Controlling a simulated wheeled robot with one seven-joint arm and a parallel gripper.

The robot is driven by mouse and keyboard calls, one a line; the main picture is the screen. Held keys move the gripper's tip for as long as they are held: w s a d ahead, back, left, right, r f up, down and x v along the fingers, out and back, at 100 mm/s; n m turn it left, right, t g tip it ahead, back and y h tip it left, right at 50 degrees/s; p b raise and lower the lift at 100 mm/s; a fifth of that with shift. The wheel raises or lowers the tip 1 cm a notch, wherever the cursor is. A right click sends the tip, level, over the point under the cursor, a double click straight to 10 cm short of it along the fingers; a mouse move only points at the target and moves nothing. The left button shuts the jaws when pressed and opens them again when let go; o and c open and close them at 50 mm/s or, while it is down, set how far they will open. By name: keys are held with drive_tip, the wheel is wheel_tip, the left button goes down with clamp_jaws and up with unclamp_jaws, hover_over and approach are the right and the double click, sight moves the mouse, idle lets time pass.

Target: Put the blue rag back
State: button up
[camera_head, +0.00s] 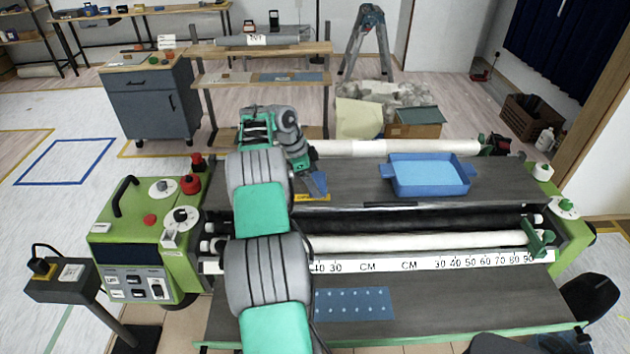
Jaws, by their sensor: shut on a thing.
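My gripper (310,173) is over the rear grey shelf of the green pasting machine, left of the blue tray. It is shut on a small blue piece (317,185), which looks like the blue rag and hangs tilted below the fingers. A yellow patch (313,197) lies on the shelf just under it. I cannot tell whether the blue piece touches the shelf. My arm hides part of the machine's left side.
An empty blue tray (428,188) stands on the shelf (355,180). A flat blue sheet with pale dots (355,303) lies on the front board (440,310). White rollers (420,242) and a ruler strip (435,263) run between. The front board's right side is clear.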

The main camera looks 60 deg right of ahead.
drive_tip(key=shift+f+b, duration=0.3)
drive_tip(key=shift+b, duration=0.05)
drive_tip(key=o, duration=1.4)
drive_tip(key=shift+r, duration=0.15)
